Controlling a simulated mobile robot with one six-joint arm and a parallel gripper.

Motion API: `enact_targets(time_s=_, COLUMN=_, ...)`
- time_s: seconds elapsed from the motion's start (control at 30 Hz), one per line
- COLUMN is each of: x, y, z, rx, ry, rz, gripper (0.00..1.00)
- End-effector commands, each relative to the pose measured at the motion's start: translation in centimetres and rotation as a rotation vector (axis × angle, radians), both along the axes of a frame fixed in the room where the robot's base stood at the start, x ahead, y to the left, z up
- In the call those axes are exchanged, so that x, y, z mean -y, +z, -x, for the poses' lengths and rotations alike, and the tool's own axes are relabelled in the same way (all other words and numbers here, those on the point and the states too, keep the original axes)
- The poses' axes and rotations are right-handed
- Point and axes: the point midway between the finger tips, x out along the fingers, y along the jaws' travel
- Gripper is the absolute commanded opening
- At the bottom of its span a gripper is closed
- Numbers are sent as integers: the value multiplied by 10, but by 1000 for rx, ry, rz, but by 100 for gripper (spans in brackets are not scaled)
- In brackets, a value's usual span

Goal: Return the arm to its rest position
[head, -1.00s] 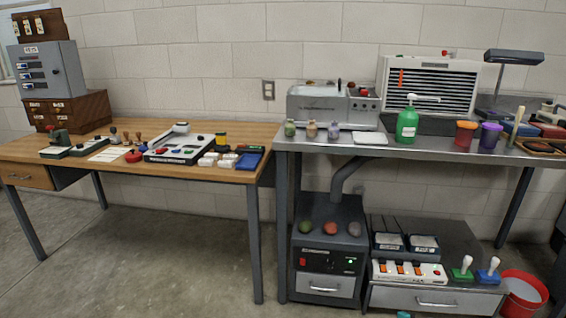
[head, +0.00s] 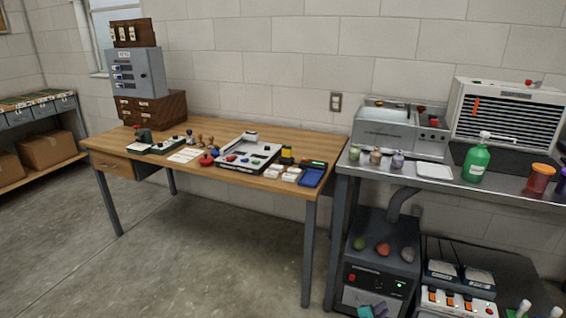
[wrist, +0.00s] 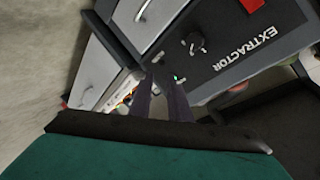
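My gripper (wrist: 161,80) shows in the wrist view as two dark fingers reaching out past a black edge and a teal body. A narrow gap shows between the fingers, and I see nothing held in it. Beyond the fingers is the dark front of the extractor unit (wrist: 245,45), with its label, knob and small green light. I cannot tell how far the fingertips are from it. In the head view a small teal and purple part, probably of my arm, shows at the bottom edge in front of the extractor unit (head: 375,272). The rest of my arm is out of view.
A wooden table (head: 230,130) with stamps, trays and small boxes stands left of centre. A metal bench (head: 430,190) stands at right, with bottles and jars on top and the extractor below. A shelf (head: 62,165) with cardboard boxes is far left. The floor (head: 170,270) in front is clear.

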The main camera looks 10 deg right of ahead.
Motion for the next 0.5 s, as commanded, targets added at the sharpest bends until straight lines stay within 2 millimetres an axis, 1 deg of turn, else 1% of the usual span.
enact_targets(time_s=0.03, x=-26, y=13, z=-7, rx=-24, ry=71, rz=-9, gripper=17)
enact_targets(time_s=0.13, x=-74, y=19, z=-22, rx=-76, ry=210, rz=-27, gripper=17)
enact_targets(time_s=0.17, x=-88, y=20, z=-25, rx=-93, ry=251, rz=-32, gripper=17)
enact_targets(time_s=0.2, x=-108, y=22, z=-29, rx=-118, ry=308, rz=-40, gripper=17)
enact_targets(time_s=0.27, x=-138, y=23, z=-32, rx=-158, ry=393, rz=-52, gripper=17)
enact_targets(time_s=0.3, x=-158, y=24, z=-32, rx=-186, ry=450, rz=-59, gripper=17)
enact_targets(time_s=0.37, x=-188, y=25, z=-31, rx=-232, ry=536, rz=-70, gripper=17)
enact_targets(time_s=0.4, x=-207, y=25, z=-28, rx=-265, ry=593, rz=-79, gripper=17)
enact_targets(time_s=0.47, x=-235, y=24, z=-22, rx=-316, ry=676, rz=-90, gripper=17)
enact_targets(time_s=0.5, x=-253, y=24, z=-17, rx=-351, ry=729, rz=-96, gripper=17)
